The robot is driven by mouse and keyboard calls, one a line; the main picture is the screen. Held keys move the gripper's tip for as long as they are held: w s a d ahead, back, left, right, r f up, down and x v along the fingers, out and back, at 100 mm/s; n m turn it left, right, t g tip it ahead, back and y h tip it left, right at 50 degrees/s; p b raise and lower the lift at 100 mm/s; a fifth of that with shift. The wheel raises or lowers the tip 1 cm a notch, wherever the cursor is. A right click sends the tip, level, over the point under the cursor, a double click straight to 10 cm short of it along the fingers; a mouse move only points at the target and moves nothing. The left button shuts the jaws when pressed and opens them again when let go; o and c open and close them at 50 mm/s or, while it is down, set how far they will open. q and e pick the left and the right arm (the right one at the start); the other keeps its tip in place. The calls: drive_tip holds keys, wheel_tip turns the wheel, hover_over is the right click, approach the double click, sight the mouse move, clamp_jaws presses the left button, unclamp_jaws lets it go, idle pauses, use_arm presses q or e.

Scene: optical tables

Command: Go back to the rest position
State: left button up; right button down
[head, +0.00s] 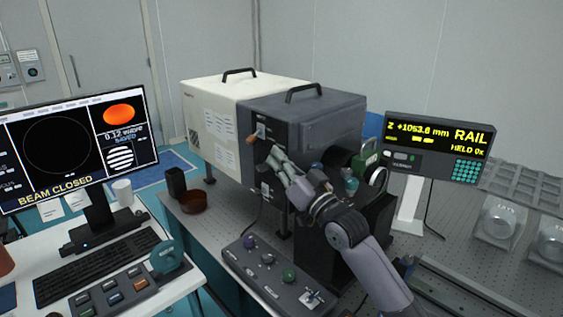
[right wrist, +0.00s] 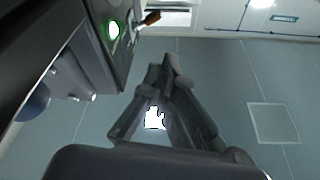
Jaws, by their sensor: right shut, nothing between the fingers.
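My right gripper (head: 272,156) is in front of the dark grey housing (head: 330,110) on the optical table, close to its left front panel. Its fingers are together with nothing between them; in the right wrist view the closed fingertips (right wrist: 166,64) point up at open air. A lever with an orange-brown handle (head: 251,139) is on the panel just left of and above the fingertips. The lever handle (right wrist: 151,18) and a green-ringed light (right wrist: 113,30) also show in the right wrist view, apart from the fingers. My left gripper is in neither view.
A control box with knobs (head: 268,262) lies below my right arm. A green device (head: 370,158) and a RAIL display (head: 440,140) stand to the right. A monitor (head: 75,145) reads BEAM CLOSED. A brown dish (head: 194,203) and a black cup (head: 176,182) stand left of the housing.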

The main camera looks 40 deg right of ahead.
drive_tip(key=shift+s+f, duration=0.15)
drive_tip(key=shift+s, duration=0.35)
